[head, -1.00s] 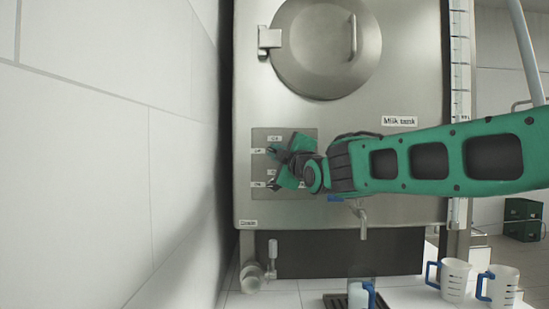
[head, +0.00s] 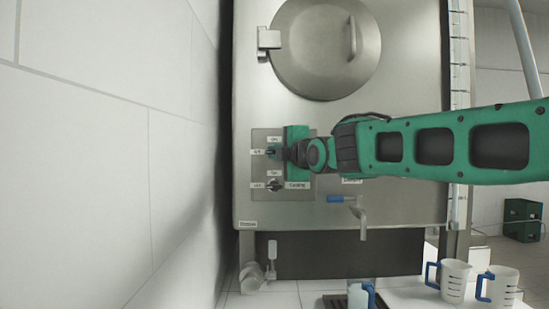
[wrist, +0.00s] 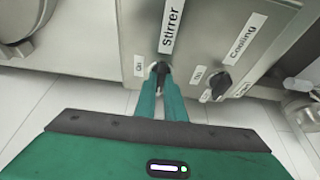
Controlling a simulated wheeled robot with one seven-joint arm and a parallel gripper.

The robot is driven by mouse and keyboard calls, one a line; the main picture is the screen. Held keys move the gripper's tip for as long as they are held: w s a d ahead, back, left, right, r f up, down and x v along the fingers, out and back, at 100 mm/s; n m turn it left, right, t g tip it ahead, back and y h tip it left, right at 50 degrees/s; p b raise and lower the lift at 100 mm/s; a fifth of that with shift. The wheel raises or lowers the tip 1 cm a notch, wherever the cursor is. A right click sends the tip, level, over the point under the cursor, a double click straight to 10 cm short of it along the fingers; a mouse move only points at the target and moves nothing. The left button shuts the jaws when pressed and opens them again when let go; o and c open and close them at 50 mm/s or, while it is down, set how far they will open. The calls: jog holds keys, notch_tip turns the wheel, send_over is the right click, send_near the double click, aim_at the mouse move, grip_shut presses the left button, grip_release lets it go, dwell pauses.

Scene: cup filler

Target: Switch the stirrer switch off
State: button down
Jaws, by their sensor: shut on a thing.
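The stirrer switch is a small dark knob on the control panel, seen at my fingertips in the wrist view (wrist: 164,72), below the "Stirrer" label (wrist: 172,28). Its "On" label (wrist: 139,66) shows beside it. My gripper (head: 276,152) is shut on this knob in the head view, and its two green fingers (wrist: 160,82) flank it in the wrist view. The fingers hide most of the knob, so I cannot tell which way it points. In the head view its "Off" label (head: 257,152) lies left of the knob and "On" (head: 274,139) above.
The cooling switch (head: 274,185) sits just below, and also shows in the wrist view (wrist: 220,84). The panel is on the steel milk tank (head: 400,90). A blue-handled tap (head: 340,199) is lower right. Jugs (head: 455,278) stand below. A white wall (head: 90,150) is left.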

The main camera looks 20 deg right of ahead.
jog(key=shift+a+f, duration=0.2)
jog(key=shift+f, duration=0.1)
jog(key=c, duration=1.8)
grip_release()
jog(key=shift+w, duration=0.1)
jog(key=shift+c, duration=0.2)
jog(key=shift+r, duration=0.15)
jog(key=shift+d, duration=0.1)
jog(key=s+d, duration=0.1)
jog(key=s, duration=0.9)
jog(key=shift+s, duration=0.35)
jog(key=shift+d, duration=0.1)
